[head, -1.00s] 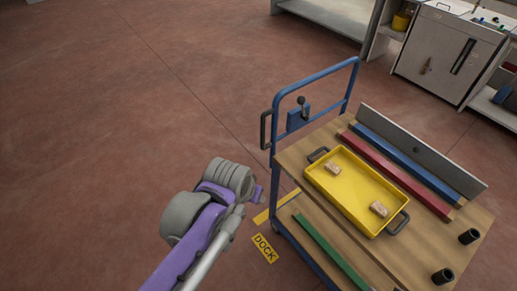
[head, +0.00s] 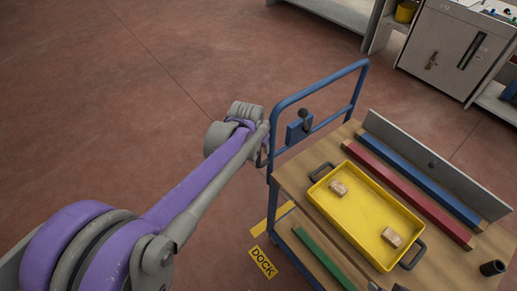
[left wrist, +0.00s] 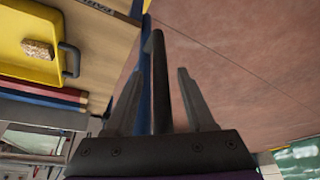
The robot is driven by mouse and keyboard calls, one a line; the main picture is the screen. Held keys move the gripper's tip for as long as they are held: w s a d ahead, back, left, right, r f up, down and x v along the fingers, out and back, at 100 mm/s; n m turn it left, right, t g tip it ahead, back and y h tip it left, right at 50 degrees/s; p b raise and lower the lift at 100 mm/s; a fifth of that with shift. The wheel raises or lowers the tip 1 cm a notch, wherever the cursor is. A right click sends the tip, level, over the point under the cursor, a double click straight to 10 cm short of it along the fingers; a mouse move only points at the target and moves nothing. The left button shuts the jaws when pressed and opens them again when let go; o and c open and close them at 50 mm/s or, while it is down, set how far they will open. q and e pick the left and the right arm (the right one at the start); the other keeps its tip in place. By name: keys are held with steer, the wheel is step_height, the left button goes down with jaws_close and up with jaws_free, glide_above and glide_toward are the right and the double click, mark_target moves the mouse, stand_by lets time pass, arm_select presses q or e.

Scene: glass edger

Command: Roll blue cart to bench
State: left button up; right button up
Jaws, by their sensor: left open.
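The blue cart (head: 318,88) stands at the right in the head view, with a tubular push frame and wooden decks. A dark side handle (left wrist: 159,85) on the cart's frame shows in the left wrist view. My left gripper (left wrist: 160,76) is open, with one finger on each side of this handle. In the head view my left arm reaches to the frame's left side, and its wrist hides most of the handle. My right gripper is in neither view. I cannot tell which furniture is the bench.
The cart carries a yellow tray (head: 352,222) with two small blocks, red (head: 405,192) and blue (head: 420,180) bars and a grey upright panel (head: 440,165). A yellow DOCK floor mark (head: 262,262) lies beside it. A grey cabinet (head: 440,55) stands behind. The floor at left is clear.

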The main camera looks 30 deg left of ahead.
arm_select(q)
steer(key=shift+x, duration=0.8)
jaws_close()
steer(key=shift+w+r, duration=0.1)
stand_by(0.8)
